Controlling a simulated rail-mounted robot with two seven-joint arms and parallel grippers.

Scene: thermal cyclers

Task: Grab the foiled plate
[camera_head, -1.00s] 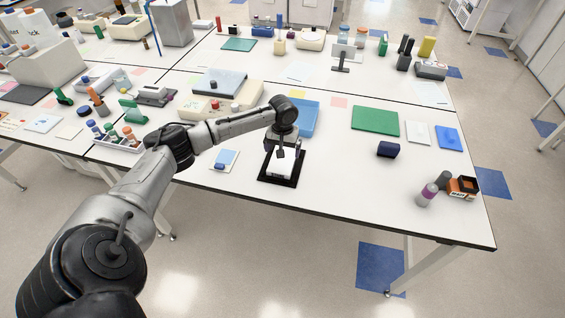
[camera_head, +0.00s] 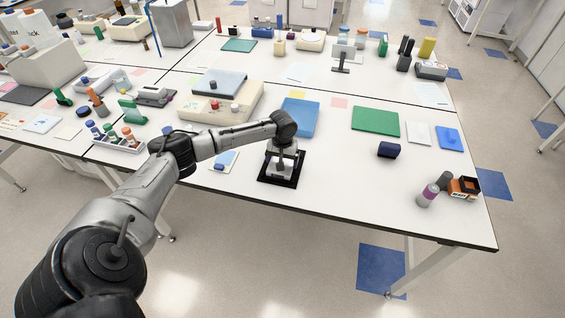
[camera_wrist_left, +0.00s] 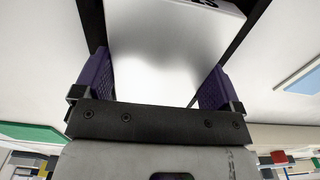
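The foiled plate (camera_wrist_left: 165,50) is a silvery, pale block with dark lettering on its far edge. It fills the middle of the left wrist view, and in the head view it is on a black mat (camera_head: 264,180), mostly hidden by my left gripper. My left gripper (camera_wrist_left: 157,90) has purple finger pads spread wide, one on each side of the plate. The gripper points down over the plate in the head view (camera_head: 281,165). The pads are close to the plate's sides; I cannot tell if they touch. My right gripper is not in view.
A blue tray (camera_head: 300,118) lies behind the gripper, and a beige device (camera_head: 222,106) stands behind the arm. A green mat (camera_head: 375,121) and a dark blue block (camera_head: 389,150) lie to the right.

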